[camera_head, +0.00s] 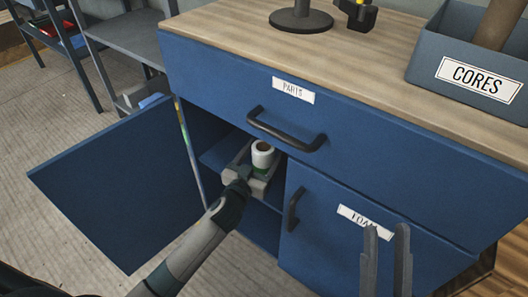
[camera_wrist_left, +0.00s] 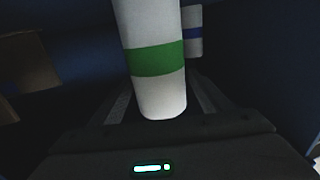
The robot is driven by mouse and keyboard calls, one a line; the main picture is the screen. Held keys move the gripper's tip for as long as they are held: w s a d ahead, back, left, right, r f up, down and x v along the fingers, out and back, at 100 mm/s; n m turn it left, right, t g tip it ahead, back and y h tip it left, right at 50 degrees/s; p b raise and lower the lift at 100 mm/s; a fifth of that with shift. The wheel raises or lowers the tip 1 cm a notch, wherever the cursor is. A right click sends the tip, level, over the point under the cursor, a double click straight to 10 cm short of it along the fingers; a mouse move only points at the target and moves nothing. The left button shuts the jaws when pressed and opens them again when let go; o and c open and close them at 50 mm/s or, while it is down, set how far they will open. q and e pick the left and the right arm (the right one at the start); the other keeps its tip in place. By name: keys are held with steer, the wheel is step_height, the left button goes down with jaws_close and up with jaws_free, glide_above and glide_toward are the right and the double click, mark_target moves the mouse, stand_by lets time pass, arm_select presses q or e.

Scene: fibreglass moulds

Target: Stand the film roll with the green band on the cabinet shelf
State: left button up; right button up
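The white film roll with the green band (camera_wrist_left: 158,60) stands out in the left wrist view, roughly upright between the two fingers of my left gripper (camera_wrist_left: 163,98). In the head view the roll's pale upper end (camera_head: 263,153) shows inside the open cabinet, between the fingers of my left gripper (camera_head: 259,176). Whether the fingers press on the roll is not clear. The cabinet shelf (camera_head: 217,155) is dark blue and partly hidden by the drawer front and my gripper. My right gripper (camera_head: 387,245) is open and empty before the foam door.
Another roll with a blue band (camera_wrist_left: 193,32) stands behind in the left wrist view. The cabinet door (camera_head: 115,185) hangs open to the left. The parts drawer handle (camera_head: 287,130) juts out above the opening. A cores bin (camera_head: 470,80) sits on the worktop.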

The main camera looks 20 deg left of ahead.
arm_select(q)
steer(key=shift+r, duration=0.15)
steer(key=s+a+p, duration=0.1)
steer(key=s, duration=1.1)
steer(key=shift+a+p, duration=0.25)
steer(key=shift+p, duration=0.05)
arm_select(e)
steer(key=f+g, duration=0.1)
steer(key=a+f, duration=0.1)
steer(key=a+f+g, duration=0.1)
steer(key=shift+s+f+g, duration=0.3)
steer(key=shift+s+f, duration=0.05)
steer(key=shift+s, duration=0.05)
steer(key=shift+r, duration=0.3)
